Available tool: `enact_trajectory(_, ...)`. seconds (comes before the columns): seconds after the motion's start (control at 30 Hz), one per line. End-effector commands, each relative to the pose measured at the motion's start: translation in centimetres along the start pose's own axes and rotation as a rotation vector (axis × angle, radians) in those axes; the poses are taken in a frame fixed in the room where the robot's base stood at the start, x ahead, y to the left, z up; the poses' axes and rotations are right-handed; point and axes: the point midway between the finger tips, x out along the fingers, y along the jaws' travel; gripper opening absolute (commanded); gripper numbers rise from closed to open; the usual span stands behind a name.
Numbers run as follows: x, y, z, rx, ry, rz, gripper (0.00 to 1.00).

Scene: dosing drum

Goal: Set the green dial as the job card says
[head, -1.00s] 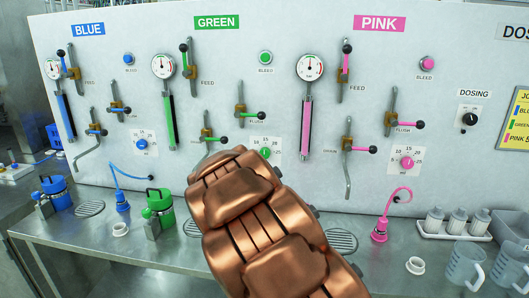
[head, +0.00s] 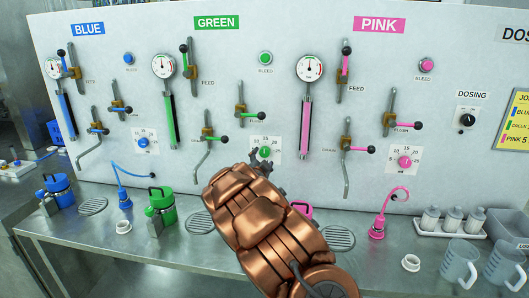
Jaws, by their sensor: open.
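The green dial (head: 264,152) is a small green knob on a white square scale plate, below the GREEN sign (head: 217,23) on the wall panel. The plate bears numbers such as 15, 20 and 25. My gripper (head: 262,161) is open at the lower edge of the dial plate, its dark fingers near the knob. I cannot tell whether they touch it. My copper-coloured arm hides what is below. The job card (head: 515,118) is a yellow sheet cut off at the right edge; it lists blue, green and pink, but the green value is out of view.
The blue dial (head: 142,142) and pink dial (head: 405,162) sit on either side. Green-handled levers (head: 225,140) stick out left of and above the green dial. A steel counter below holds a green canister (head: 160,204), a pink hose head (head: 377,229) and clear jugs (head: 459,262).

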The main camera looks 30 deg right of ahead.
Motion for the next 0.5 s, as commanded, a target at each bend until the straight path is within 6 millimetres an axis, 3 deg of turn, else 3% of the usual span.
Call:
enact_trajectory(0.2,2.4,0.0,-0.1,0.001,-0.003,0.002,0.68)
enact_trajectory(0.5,4.3,0.0,0.0,0.000,-0.001,0.001,0.68)
